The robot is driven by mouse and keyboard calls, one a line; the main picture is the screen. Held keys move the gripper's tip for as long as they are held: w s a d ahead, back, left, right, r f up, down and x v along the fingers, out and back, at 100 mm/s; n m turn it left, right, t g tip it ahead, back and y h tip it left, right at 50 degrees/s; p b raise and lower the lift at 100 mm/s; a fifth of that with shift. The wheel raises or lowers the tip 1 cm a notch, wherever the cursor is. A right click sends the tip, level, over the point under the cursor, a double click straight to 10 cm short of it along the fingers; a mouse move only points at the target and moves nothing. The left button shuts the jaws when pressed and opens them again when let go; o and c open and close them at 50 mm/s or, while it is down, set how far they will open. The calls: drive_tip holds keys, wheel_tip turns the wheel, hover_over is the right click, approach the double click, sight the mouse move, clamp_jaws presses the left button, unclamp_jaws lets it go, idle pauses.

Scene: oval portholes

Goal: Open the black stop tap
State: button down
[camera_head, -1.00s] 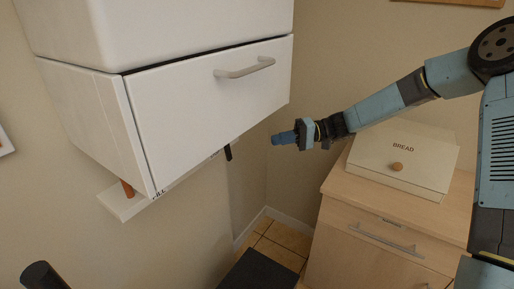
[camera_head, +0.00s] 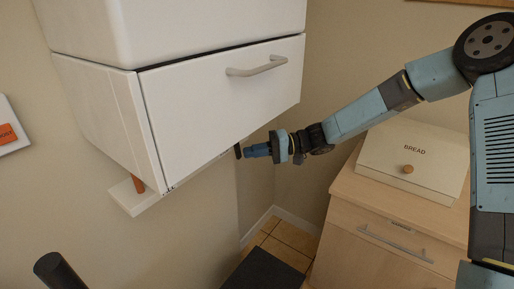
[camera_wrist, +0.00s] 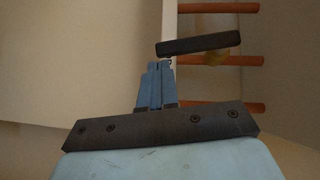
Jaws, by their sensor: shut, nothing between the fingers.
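The black stop tap (camera_head: 238,151) shows as a short dark lever under the lower edge of the white wall unit, near its right end. In the wrist view the black tap lever (camera_wrist: 199,44) lies across the picture just beyond my fingertips, in front of orange-brown pipes. My gripper (camera_head: 247,152) is shut and empty, its blue fingers pointing left at the lever. In the wrist view my gripper (camera_wrist: 158,66) has its fingers together, with their tips just short of the lever's left end. I cannot tell whether they touch.
The white unit with a grey handle (camera_head: 256,67) hangs directly above my gripper. One orange pipe (camera_head: 138,184) shows below its left end; several pipes (camera_wrist: 217,60) show in the wrist view. A bread box (camera_head: 411,160) stands on a wooden cabinet (camera_head: 372,235) at right.

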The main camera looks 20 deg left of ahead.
drive_tip(key=shift+s, duration=0.1)
idle(0.3)
drive_tip(key=shift+s+a+f+m+g+y, duration=0.25)
drive_tip(key=shift+s+f+m+g+y, duration=0.25)
drive_tip(key=shift+s+m+y, duration=0.25)
drive_tip(key=v, duration=1.3)
drive_tip(key=s+d+r+m+t+h, duration=0.1)
drive_tip(key=s+d+r+t+h, duration=0.3)
drive_tip(key=d, duration=0.8)
drive_tip(key=s+d+r+m+t+h, duration=0.2)
drive_tip(key=s+d+r+t+h, duration=0.3)
drive_tip(key=s+d+r, duration=0.3)
drive_tip(key=s+d+r+m+t+h, duration=0.2)
drive_tip(key=s+d+r+t+h, duration=0.3)
drive_tip(key=s+d, duration=0.5)
drive_tip(key=shift+s+d+r+h, duration=0.35)
drive_tip(key=shift+d+r+h, duration=0.65)
drive_tip(key=shift+d, duration=2.15)
